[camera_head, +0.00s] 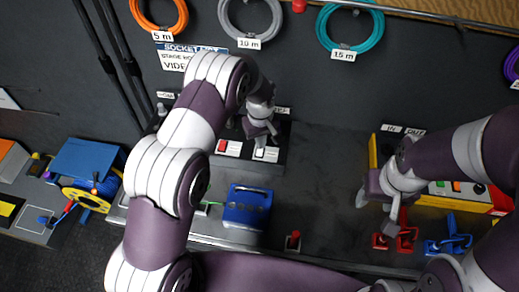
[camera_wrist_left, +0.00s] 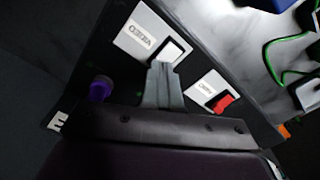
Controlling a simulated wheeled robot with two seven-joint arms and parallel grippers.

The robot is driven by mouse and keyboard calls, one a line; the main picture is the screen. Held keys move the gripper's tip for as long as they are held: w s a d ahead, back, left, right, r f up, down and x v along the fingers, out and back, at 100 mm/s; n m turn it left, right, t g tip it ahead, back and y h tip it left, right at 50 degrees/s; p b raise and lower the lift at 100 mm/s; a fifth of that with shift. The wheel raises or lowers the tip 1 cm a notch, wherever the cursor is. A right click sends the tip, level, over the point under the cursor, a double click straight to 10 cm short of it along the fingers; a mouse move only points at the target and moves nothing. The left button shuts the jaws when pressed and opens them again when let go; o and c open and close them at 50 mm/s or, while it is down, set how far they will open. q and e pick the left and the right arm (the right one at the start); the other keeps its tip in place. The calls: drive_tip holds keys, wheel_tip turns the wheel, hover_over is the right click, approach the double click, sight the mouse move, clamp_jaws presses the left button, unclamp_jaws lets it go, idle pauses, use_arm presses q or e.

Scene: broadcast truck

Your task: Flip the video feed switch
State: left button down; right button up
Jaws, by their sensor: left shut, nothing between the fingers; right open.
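The video feed switch is a white rocker (camera_wrist_left: 167,52) on a white plate marked VIDEO (camera_wrist_left: 143,33) in the left wrist view. In the head view the white switch (camera_head: 260,152) sits on the dark panel. My left gripper (camera_wrist_left: 163,72) is shut and empty, its fingertips at the near edge of the white rocker; I cannot tell whether they touch. It also shows above the panel in the head view (camera_head: 271,138). A red rocker (camera_wrist_left: 223,103) on a plate marked AUDIO is beside it. My right gripper (camera_head: 390,222) is open and empty at the right.
A blue box (camera_head: 247,207) stands on the counter in front of the panel. Red clamps (camera_head: 407,236) and a blue clamp (camera_head: 449,240) lie under my right gripper. A yellow-edged box (camera_head: 376,150) stands at right. Coiled cables (camera_head: 347,47) hang on the wall.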

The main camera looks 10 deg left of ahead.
use_arm(q)
drive_tip(key=shift+f, duration=0.2)
drive_tip(key=shift+r, duration=0.1)
wheel_tip(320, 180, up, 7)
drive_tip(key=p, duration=0.5)
idle(0.5)
drive_tip(key=s+a+r+m, duration=0.2)
drive_tip(key=s+r, duration=0.2)
drive_tip(key=s, duration=0.3)
drive_tip(key=s+a+r+m+t+b, duration=0.1)
drive_tip(key=s+a+r+m, duration=0.1)
drive_tip(key=s, duration=0.6)
drive_tip(key=s+a+r+m, duration=0.2)
drive_tip(key=s+a+r, duration=0.1)
drive_tip(key=s+r, duration=0.4)
drive_tip(key=shift+s+a, duration=0.2)
drive_tip(key=shift+a, duration=0.15)
